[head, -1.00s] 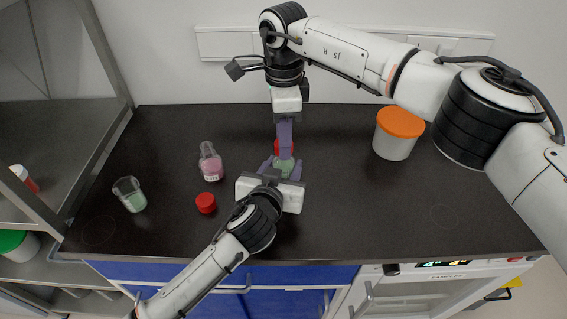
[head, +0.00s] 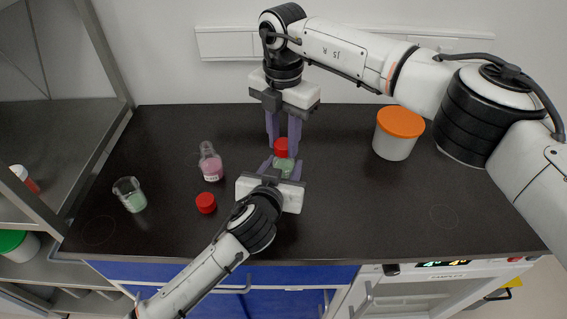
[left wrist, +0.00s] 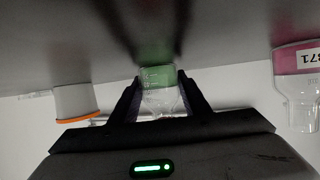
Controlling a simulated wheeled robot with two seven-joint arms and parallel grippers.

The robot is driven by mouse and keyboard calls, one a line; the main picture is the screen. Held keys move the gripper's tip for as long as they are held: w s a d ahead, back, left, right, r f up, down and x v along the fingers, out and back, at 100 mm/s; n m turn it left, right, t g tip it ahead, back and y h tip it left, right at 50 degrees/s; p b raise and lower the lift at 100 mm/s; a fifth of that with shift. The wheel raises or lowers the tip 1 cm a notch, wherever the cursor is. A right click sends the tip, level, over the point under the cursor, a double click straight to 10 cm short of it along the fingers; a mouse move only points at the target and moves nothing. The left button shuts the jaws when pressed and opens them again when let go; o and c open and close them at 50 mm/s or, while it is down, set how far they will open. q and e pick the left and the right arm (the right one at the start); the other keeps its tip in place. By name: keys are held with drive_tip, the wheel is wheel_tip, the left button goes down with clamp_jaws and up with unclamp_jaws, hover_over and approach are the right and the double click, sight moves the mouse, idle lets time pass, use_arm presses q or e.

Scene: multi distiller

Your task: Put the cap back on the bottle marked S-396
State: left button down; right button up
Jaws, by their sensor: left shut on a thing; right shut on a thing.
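A clear bottle with green liquid (head: 284,166) stands upright on the dark bench; it also shows upside down in the left wrist view (left wrist: 158,78). No label on it is readable. My left gripper (head: 283,170) is shut on this bottle from the front, with a finger on each side (left wrist: 158,92). A red cap (head: 282,146) is at the top of the bottle. My right gripper (head: 283,145) points down from above, shut on this cap. I cannot tell whether the cap is fully seated.
A pink-filled bottle (head: 211,164) stands to the left; its label ends in 71 in the left wrist view (left wrist: 308,58). A loose red cap (head: 206,203) and a beaker of green liquid (head: 131,196) are left too. An orange-lidded tub (head: 397,135) stands right. The bench's front right is clear.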

drive_tip(key=m, duration=0.6)
drive_tip(key=o, duration=1.2)
drive_tip(key=shift+o, duration=0.2)
wheel_tip(320, 180, up, 12)
use_arm(q)
drive_tip(key=c, duration=0.9)
unclamp_jaws()
